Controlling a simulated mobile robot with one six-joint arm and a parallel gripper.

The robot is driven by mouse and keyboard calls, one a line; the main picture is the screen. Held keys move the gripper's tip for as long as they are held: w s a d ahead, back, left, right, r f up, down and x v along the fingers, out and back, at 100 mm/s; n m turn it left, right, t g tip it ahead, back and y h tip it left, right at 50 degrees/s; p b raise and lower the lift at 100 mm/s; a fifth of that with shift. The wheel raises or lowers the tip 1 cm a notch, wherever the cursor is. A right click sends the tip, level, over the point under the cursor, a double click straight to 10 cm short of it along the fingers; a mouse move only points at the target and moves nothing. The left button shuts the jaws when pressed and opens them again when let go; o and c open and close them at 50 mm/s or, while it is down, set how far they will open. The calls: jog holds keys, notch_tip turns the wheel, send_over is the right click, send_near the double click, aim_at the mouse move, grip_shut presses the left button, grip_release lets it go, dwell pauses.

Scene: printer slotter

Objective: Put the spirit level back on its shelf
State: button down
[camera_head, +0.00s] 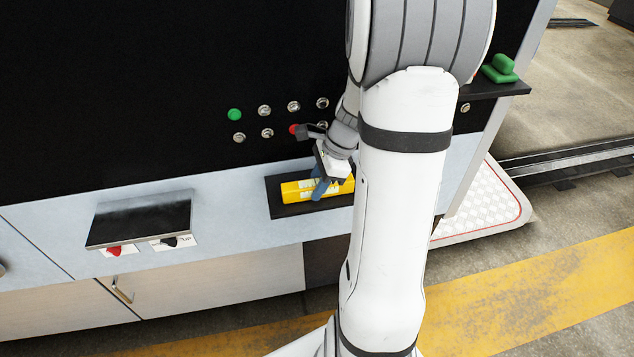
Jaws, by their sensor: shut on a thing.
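The yellow spirit level (292,190) lies along a small black shelf (290,210) on the front of the machine. My gripper (318,192) reaches down from above, with its blue fingers around the middle of the level, and is shut on it. The level looks level with the shelf and rests on it or just above it; I cannot tell which. Its right end is partly behind my gripper, and my arm hides the shelf's right end.
Buttons, one green (234,114) and one red, sit on the black panel above the shelf. A dark hooded box (140,220) with red and black switches juts out at left. A green object (500,68) stands on a black ledge at right. My arm blocks the centre right.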

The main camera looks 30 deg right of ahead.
aim_at(317, 182)
jog(key=shift+f, duration=0.15)
jog(key=c, duration=1)
grip_release()
notch_tip(317, 182, up, 10)
jog(key=shift+b, duration=0.4)
jog(key=s+a+n+h, duration=0.1)
jog(key=s+a+n, duration=0.2)
jog(key=n, duration=0.4)
jog(key=s+a+r+n+t+h, duration=0.1)
jog(key=s+a+n+h, duration=0.1)
jog(key=s+a+n, duration=0.2)
jog(key=s+a+r+n+t+h, duration=0.1)
jog(key=s+a+n, duration=0.3)
jog(key=n, duration=0.6)
jog(key=shift+s+a+r, duration=0.1)
jog(key=shift+s+r, duration=0.05)
jog(key=shift+s, duration=0.35)
jog(key=shift+s+a+r, duration=0.1)
jog(key=shift+s, duration=0.35)
